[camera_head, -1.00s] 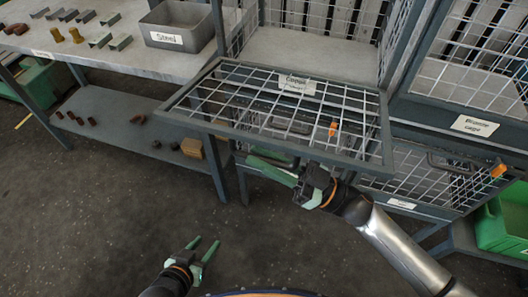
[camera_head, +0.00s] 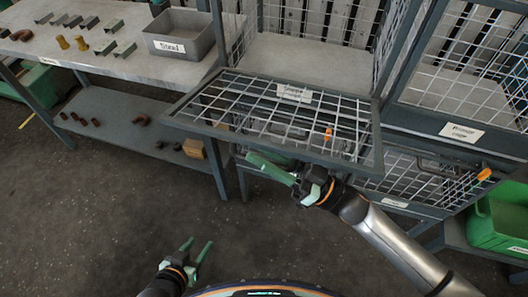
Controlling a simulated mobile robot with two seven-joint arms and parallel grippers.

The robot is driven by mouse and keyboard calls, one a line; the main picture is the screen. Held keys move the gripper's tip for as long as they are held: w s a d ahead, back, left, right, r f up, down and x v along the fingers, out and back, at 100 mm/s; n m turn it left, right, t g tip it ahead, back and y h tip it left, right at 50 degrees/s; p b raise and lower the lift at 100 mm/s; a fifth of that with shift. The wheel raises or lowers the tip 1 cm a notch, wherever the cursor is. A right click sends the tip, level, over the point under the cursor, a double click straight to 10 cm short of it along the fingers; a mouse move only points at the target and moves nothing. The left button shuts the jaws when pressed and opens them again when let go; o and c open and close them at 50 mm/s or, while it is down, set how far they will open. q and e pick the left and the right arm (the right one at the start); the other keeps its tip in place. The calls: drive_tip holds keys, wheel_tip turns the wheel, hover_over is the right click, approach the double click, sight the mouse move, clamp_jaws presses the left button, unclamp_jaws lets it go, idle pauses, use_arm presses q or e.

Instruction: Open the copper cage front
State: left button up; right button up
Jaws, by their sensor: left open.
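The copper cage front (camera_head: 372,148) is a grey-framed wire mesh panel standing out toward me, nearly flat. Its label (camera_head: 294,94) lies near the far edge. Through the mesh I see a dark handle and an orange piece (camera_head: 328,133). My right gripper (camera_head: 262,165) is below the panel's near edge, with a green finger pointing up-left. Part of it is hidden under the panel, and I cannot tell whether it touches the frame or how wide its jaws are. My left gripper (camera_head: 197,249) is open and empty over the floor at the bottom left.
A bench (camera_head: 105,70) with small metal parts and a labelled grey bin (camera_head: 180,42) stands at the left. A mesh front with an orange piece (camera_head: 484,174) is at the right, beside a green crate (camera_head: 500,215).

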drive_tip(key=shift+o, duration=0.7)
drive_tip(key=shift+w, duration=0.1)
drive_tip(key=shift+d, duration=0.15)
drive_tip(key=b+v, duration=0.2)
drive_tip(key=v, duration=0.8)
drive_tip(key=shift+d+f, duration=0.25)
drive_tip(key=shift+v, duration=0.8)
drive_tip(key=shift+r, duration=0.15)
drive_tip(key=w+b+v, duration=0.1)
drive_tip(key=b+v, duration=0.3)
drive_tip(key=v, duration=1)
drive_tip(key=shift+d+f, duration=0.2)
drive_tip(key=shift+d, duration=0.2)
